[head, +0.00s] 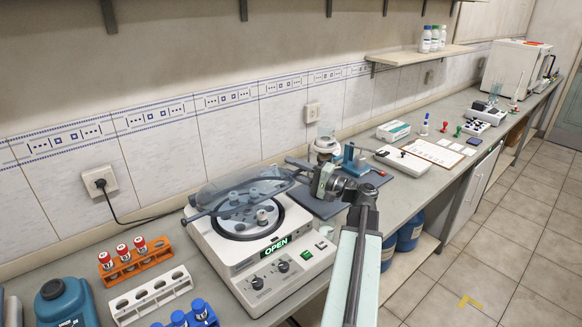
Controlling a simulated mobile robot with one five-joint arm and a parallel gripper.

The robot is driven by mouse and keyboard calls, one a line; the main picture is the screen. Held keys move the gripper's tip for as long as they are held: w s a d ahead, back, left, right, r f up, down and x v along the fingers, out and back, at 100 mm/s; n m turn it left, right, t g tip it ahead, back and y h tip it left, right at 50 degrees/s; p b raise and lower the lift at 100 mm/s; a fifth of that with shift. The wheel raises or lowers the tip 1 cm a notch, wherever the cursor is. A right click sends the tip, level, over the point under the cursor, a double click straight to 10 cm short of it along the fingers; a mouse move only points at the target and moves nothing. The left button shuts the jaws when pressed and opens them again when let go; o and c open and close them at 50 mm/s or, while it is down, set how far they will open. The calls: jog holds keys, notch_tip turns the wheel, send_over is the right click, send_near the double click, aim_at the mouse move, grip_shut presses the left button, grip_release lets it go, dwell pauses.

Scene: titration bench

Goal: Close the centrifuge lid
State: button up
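The centrifuge (262,262) is a white bench unit with a round rotor bowl, and its green display reads OPEN. Its clear domed lid (222,188) is tilted up above the bowl. The rotor (240,226) shows beneath and through it. My gripper (291,170) comes in from the right, at the lid's right edge. Its dark fingers overlap the lid's rim in the picture. I cannot tell whether they touch the rim or how far apart they are.
An orange rack (137,263) with red-capped tubes and a white rack (150,297) stand left of the centrifuge. A blue bottle (66,304) is at the lower left. A blue-grey mat (318,206) and small instruments lie to the right. A power cable (135,219) runs behind.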

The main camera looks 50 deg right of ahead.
jog(key=shift+w+a, duration=0.1)
jog(key=shift+w, duration=0.25)
jog(key=shift+c, duration=0.2)
grip_shut()
dwell(1.0)
